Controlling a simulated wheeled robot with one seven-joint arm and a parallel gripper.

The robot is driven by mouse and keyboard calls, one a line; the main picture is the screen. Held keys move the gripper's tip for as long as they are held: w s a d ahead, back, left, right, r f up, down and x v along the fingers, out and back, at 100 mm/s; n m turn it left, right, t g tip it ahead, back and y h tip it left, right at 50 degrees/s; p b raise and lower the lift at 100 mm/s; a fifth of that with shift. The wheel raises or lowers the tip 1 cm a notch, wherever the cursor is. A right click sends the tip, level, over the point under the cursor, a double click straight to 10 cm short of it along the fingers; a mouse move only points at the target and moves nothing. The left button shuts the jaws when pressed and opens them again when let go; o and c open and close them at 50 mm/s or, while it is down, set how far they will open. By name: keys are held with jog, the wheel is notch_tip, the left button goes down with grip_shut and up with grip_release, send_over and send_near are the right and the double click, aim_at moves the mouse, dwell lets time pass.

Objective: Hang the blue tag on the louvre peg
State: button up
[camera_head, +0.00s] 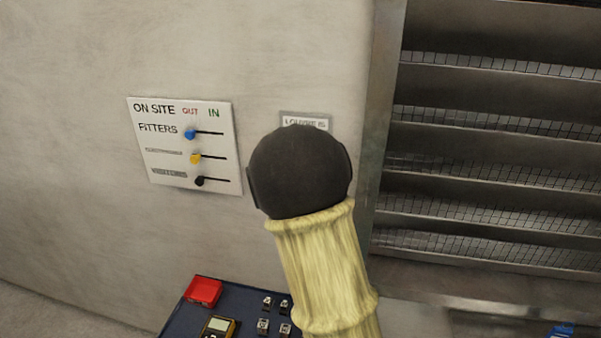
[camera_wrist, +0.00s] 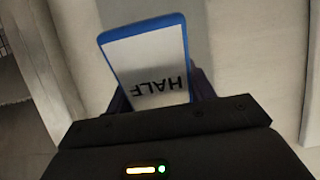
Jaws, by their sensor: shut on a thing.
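The blue tag (camera_wrist: 148,62) is a white plate with a blue border and the upside-down word HALF, seen in the wrist view. My gripper (camera_wrist: 160,98) is shut on its lower part, with dark fingers at either side. The tag is tilted in the picture, in front of a pale surface. In the head view my arm's black joint hides my gripper and the tag. A small label (camera_head: 305,121), partly covered by my arm, reads something like LOUVRE. The louvre peg cannot be made out in either view.
A white ON SITE board (camera_head: 160,116) with blue, yellow and black sliders is on the wall left of my arm. Metal louvres (camera_head: 490,165) fill the right. Below, a dark blue surface (camera_head: 245,317) holds a red box (camera_head: 203,291), a yellow-edged meter (camera_head: 220,327) and small fittings.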

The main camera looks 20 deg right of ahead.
jog(key=shift+w+d+f, duration=0.15)
jog(key=shift+w+f, duration=0.1)
jog(key=shift+w, duration=0.05)
dwell(0.5)
jog(key=o, duration=1.1)
jog(key=shift+s, duration=0.1)
jog(key=p+v, duration=0.1)
jog(key=v, duration=1.6)
jog(key=shift+r, duration=0.1)
